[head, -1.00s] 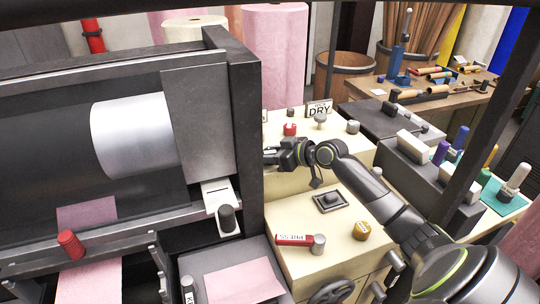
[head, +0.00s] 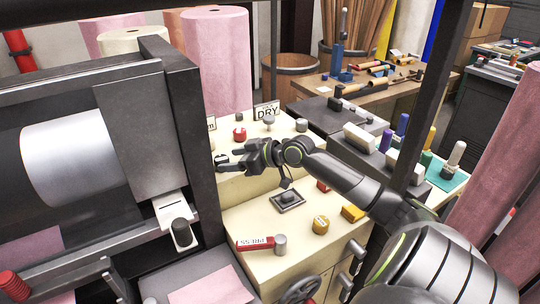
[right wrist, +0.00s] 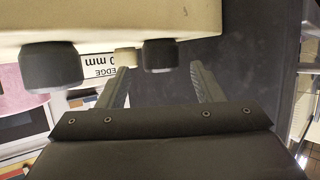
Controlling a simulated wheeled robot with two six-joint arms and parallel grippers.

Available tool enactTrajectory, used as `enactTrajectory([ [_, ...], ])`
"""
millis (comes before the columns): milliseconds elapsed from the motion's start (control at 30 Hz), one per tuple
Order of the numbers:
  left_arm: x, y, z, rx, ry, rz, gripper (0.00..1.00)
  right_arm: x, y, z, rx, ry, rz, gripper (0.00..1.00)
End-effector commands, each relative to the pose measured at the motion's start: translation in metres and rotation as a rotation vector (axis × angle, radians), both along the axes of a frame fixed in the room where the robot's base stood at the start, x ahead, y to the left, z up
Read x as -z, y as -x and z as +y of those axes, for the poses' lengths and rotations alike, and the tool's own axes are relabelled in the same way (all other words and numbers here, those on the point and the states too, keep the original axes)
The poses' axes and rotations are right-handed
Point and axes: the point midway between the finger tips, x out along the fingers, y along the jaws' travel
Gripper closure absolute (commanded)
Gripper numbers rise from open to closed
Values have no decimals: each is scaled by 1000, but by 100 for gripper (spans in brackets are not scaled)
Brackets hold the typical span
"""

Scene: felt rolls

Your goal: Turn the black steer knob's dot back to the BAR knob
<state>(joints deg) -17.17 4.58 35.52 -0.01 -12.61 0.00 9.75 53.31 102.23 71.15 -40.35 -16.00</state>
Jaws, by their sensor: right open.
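A black knob (head: 222,159) with a pale mark shows at the left end of the cream console, beside the dark machine frame. My right gripper (head: 238,158) is open, its fingers pointing left toward this knob. In the right wrist view the open fingers (right wrist: 163,84) reach toward the cream console, and one black knob (right wrist: 160,55) appears between them, a little beyond the tips. A second black knob (right wrist: 52,66) is farther left, with a small cream knob (right wrist: 125,57) between. I cannot tell which is the steer or BAR knob, or see a dot clearly. My left gripper is out of view.
The machine frame (head: 185,130) stands close left.

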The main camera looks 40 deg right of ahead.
Motion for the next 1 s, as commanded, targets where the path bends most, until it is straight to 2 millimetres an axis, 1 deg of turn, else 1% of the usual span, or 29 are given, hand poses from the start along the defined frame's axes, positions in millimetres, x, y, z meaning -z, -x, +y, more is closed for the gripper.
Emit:
enactTrajectory([
  [33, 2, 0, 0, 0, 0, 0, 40, -2, 8, -4, -1, 7, 3, 40],
  [100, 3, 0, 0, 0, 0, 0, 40, -5, 16, -6, -2, 5, 4, 40],
  [300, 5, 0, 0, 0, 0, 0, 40, -15, 38, -15, -2, 5, 4, 40],
  [567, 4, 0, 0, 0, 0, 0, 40, -27, 61, -26, -2, 5, 5, 40],
  [867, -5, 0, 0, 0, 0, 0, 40, -39, 86, -37, -2, 5, 8, 40],
  [900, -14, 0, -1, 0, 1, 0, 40, -44, 88, -37, 0, -2, 6, 40],
  [1000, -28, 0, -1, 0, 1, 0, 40, -48, 94, -39, -3, -6, 6, 40],
])
